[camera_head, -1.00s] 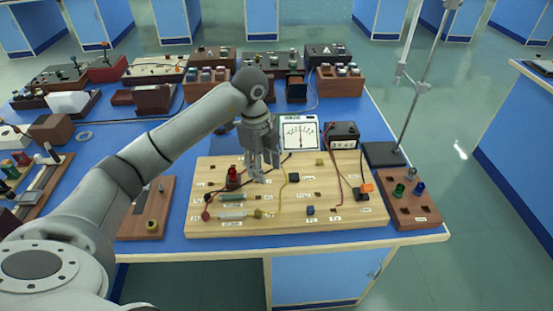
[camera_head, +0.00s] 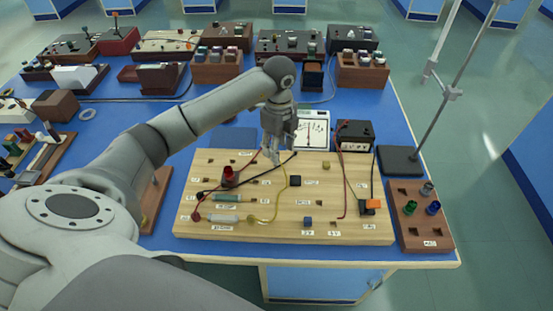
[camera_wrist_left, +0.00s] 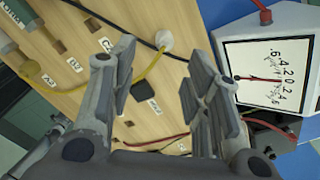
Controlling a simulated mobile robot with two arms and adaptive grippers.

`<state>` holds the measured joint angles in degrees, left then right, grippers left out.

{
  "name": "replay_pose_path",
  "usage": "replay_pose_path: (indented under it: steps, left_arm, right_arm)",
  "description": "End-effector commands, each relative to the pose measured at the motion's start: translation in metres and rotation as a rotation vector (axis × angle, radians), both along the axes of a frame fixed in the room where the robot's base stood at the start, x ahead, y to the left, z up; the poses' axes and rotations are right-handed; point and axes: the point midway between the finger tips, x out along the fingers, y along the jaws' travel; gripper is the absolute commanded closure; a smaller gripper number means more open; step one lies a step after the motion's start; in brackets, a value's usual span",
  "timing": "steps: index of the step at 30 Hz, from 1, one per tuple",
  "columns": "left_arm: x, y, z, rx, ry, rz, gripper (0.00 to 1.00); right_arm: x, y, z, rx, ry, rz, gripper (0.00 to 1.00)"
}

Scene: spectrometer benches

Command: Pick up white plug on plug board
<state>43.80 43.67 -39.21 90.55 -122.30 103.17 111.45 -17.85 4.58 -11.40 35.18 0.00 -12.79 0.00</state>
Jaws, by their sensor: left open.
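The wooden plug board (camera_head: 350,225) lies on the blue bench in the head view, with several sockets, wires and small parts on it. The white plug (camera_wrist_left: 165,41) shows in the left wrist view at the end of a yellow wire, on the board. My left gripper (camera_head: 275,157) is over the back part of the board in the head view, and the plug cannot be made out clearly there. In the wrist view the open left gripper (camera_wrist_left: 160,78) has its fingers either side of the plug's line, with nothing between them. My right gripper is not in view.
A white meter (camera_head: 313,131) and a black box (camera_head: 354,135) stand just behind the board. A stand (camera_head: 401,160) with a tall rod rises at the right, near a brown block (camera_head: 424,222) with coloured pieces. Several wooden apparatus boxes fill the bench's back.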

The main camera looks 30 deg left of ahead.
Motion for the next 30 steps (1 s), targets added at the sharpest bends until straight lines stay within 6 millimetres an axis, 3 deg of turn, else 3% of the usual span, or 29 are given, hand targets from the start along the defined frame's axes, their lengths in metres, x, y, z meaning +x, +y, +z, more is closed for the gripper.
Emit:
replay_pose_path:
  steps: [5,12,21,30]
  left_arm:
    - [0.000,0.004,-0.015,-0.002,0.003,0.002,0.56]
    - [0.001,0.010,-0.048,-0.002,0.001,0.000,0.56]
    - [0.001,0.010,-0.055,-0.001,-0.001,-0.001,0.56]
    - [0.001,0.010,-0.054,-0.001,-0.001,-0.001,0.93]
  right_arm:
    - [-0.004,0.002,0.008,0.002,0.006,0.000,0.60]
    - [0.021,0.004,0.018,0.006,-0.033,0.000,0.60]
    - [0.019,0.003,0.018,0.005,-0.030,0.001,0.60]
    - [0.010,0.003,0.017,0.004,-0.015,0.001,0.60]
